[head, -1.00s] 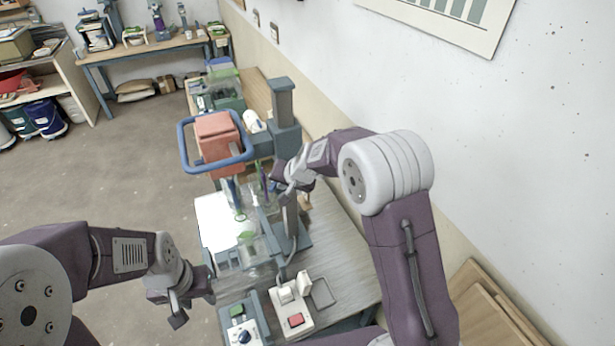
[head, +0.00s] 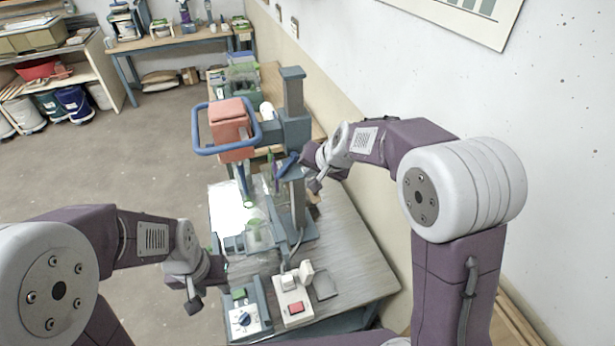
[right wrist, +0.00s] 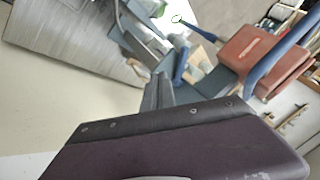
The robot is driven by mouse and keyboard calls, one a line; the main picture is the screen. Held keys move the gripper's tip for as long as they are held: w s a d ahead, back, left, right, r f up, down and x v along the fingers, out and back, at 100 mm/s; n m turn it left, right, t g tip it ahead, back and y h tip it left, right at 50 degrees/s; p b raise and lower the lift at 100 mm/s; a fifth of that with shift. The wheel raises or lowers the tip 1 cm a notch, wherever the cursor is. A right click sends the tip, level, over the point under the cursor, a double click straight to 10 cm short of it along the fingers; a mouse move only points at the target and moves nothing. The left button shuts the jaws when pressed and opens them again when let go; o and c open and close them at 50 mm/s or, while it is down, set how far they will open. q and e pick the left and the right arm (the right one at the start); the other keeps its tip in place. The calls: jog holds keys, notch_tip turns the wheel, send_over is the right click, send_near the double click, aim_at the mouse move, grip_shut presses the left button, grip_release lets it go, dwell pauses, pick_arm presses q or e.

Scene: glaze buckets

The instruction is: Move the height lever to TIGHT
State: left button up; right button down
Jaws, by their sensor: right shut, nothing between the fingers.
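The mixer stand (head: 293,95) is a grey-blue column on the bench, carrying an orange motor head (head: 228,117) with a blue loop handle. A short blue lever (head: 287,164) shows at the column below the head; I take it for the height lever. Its TIGHT mark cannot be read. My right gripper (head: 313,174) is shut and empty just right of the lever; whether they touch is unclear. In the right wrist view a blue bar (right wrist: 181,62) that may be the lever shows beyond my arm. My left gripper (head: 207,287) hangs left of the bench; its jaws are unclear.
A control box with a dial (head: 243,320) and a switch box with a red button (head: 295,307) sit at the bench's near end. A clear container (head: 258,236) stands below the head. The wall is close on the right; the floor at left is free.

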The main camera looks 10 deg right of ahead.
pick_arm(q)
notch_tip(320, 180, down, 13)
jog(key=b, duration=1.2)
jog(key=shift+w+a+r, duration=0.2)
jog(key=shift+w+a, duration=0.15)
jog(key=shift+a, duration=0.05)
pick_arm(e)
jog(key=s+d+f+n+g+h, duration=0.1)
jog(key=s+d+f, duration=0.4)
jog(key=s+f, duration=0.6)
jog(key=s+d+f+n+g+h, duration=0.2)
jog(key=s+d+f+n+g, duration=0.1)
jog(key=s+f, duration=0.9)
jog(key=shift+s+d+g, duration=0.5)
jog(key=shift+d+g, duration=0.3)
jog(key=shift+d, duration=0.15)
pick_arm(q)
jog(key=shift+d, duration=0.1)
